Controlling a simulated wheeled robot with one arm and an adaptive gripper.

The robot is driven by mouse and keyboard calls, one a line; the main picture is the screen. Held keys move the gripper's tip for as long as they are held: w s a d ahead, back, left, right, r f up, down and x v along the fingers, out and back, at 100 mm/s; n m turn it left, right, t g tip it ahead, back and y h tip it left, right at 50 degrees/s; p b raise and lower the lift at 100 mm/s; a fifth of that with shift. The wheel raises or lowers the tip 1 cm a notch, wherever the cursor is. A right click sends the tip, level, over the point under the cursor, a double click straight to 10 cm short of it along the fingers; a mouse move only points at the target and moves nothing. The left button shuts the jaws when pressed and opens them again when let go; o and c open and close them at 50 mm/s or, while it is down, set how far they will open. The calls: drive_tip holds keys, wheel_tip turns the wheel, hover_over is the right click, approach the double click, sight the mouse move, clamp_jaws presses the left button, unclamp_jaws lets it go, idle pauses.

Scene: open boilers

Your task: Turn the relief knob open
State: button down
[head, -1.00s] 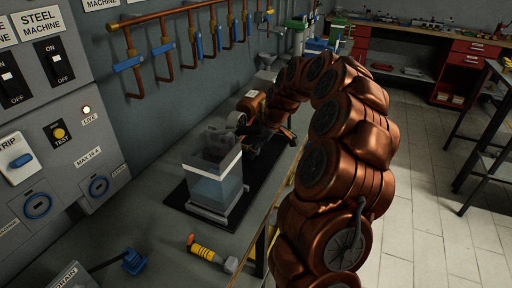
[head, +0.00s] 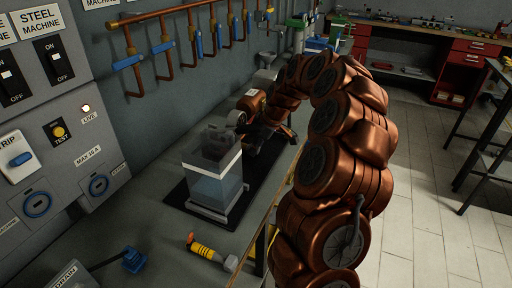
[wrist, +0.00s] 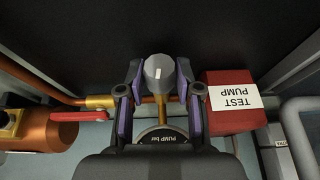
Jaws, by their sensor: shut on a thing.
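In the wrist view, a grey round knob (wrist: 158,68) with a white mark sits on a brass stem. It has no readable label, but I take it as the relief knob. My gripper (wrist: 158,80) is shut on it, with a purple-padded finger at each side. A gauge marked "PUMP bar" (wrist: 161,138) is below the knob, partly hidden by my gripper's body. In the head view my gripper is small and dark near the copper boiler (head: 251,102), and the knob cannot be made out.
A red box labelled "TEST PUMP" (wrist: 232,103) is close to the right finger. A red lever (wrist: 78,117) and copper pipe lie left. In the head view, a clear water tank (head: 212,185) stands on the bench, with a yellow-handled tool (head: 205,250) in front.

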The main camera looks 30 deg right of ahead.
drive_tip(key=shift+y, duration=0.6)
drive_tip(key=c, duration=0.8)
unclamp_jaws()
drive_tip(key=shift+d, duration=0.1)
drive_tip(key=v, duration=1.2)
drive_tip(key=shift+w+r, duration=0.1)
drive_tip(key=shift+w, duration=0.15)
